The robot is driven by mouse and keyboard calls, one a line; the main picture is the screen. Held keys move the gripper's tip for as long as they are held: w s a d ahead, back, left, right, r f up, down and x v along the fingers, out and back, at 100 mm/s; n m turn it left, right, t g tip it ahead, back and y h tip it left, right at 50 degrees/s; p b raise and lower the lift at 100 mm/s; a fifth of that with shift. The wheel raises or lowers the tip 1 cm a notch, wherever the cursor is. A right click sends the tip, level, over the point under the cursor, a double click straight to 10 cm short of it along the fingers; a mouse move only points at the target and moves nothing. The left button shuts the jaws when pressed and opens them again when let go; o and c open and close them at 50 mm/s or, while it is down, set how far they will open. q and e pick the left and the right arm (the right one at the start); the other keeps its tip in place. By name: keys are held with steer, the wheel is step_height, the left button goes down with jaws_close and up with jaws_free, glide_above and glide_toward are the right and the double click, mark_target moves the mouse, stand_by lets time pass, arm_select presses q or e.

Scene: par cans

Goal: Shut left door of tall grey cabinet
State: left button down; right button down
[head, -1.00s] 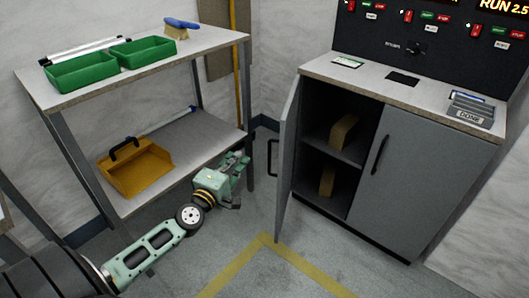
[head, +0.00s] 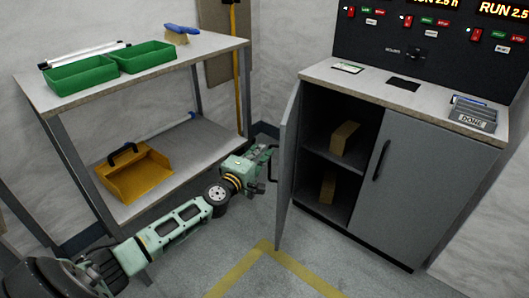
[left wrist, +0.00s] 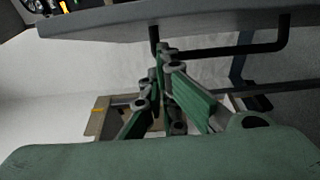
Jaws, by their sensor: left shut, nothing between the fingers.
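The tall grey cabinet (head: 407,190) stands at the right in the head view, under a black control panel. Its left door (head: 287,160) is swung open toward me, showing two shelves inside. Its right door is closed. The left door's black handle (head: 273,163) also shows in the left wrist view (left wrist: 255,48), where the door (left wrist: 150,20) spans the top. My left gripper (head: 270,154) is shut and empty, with its fingertips close beside the handle. I cannot tell whether they touch it. My right gripper is out of view.
A shelf table (head: 215,48) with green bins (head: 82,74), a brush (head: 178,33) and a yellow dustpan (head: 135,174) stands at the left, close to my left arm. Brown blocks (head: 344,137) lie inside the cabinet. The floor in front is clear, with yellow tape (head: 240,270).

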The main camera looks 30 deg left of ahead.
arm_select(q)
steer(key=shift+w+d+r, duration=0.1)
steer(key=shift+w+d, duration=0.15)
steer(key=shift+d, duration=0.5)
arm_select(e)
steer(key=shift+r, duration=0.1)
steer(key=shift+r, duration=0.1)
